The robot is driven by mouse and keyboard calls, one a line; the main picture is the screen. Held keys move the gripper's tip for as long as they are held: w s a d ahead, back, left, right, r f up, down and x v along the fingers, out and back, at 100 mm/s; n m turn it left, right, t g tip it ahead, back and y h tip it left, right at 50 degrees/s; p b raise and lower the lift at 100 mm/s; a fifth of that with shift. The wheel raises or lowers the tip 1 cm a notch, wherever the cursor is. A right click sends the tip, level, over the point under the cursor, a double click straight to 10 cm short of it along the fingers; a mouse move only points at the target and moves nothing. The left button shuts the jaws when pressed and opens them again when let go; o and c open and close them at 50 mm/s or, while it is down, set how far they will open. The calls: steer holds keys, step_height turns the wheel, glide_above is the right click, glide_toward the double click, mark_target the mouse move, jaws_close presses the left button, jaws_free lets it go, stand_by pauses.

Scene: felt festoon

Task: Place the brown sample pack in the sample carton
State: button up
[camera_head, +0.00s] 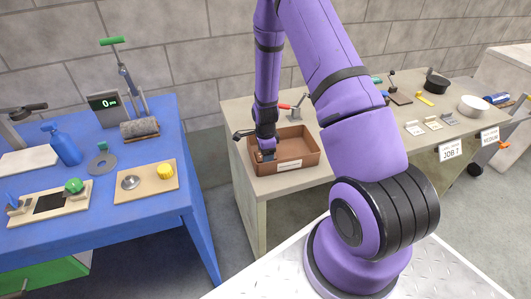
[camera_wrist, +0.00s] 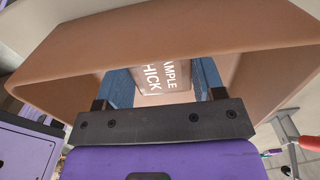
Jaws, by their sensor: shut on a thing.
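The sample carton (camera_head: 306,160) is an open brown box with a white label, near the left end of the grey bench. My gripper (camera_head: 266,155) points down inside its left part. In the wrist view my gripper (camera_wrist: 164,82) has its blue fingers shut on the brown sample pack (camera_wrist: 165,76), whose lettering partly reads "AMPLE" and "HICK". The carton walls (camera_wrist: 60,62) surround the fingers and pack there. The pack's lower part is hidden, and I cannot tell whether it touches the carton floor. In the head view my gripper hides most of the pack.
A red-handled clamp (camera_head: 297,108) stands just behind the carton. Several flat packs (camera_head: 433,123) lie farther right on the grey bench (camera_head: 360,150), near a white bowl (camera_head: 474,106). The blue table (camera_head: 110,225) on the left holds a scale (camera_head: 105,107) and tools.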

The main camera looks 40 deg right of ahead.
steer(key=o, duration=0.9)
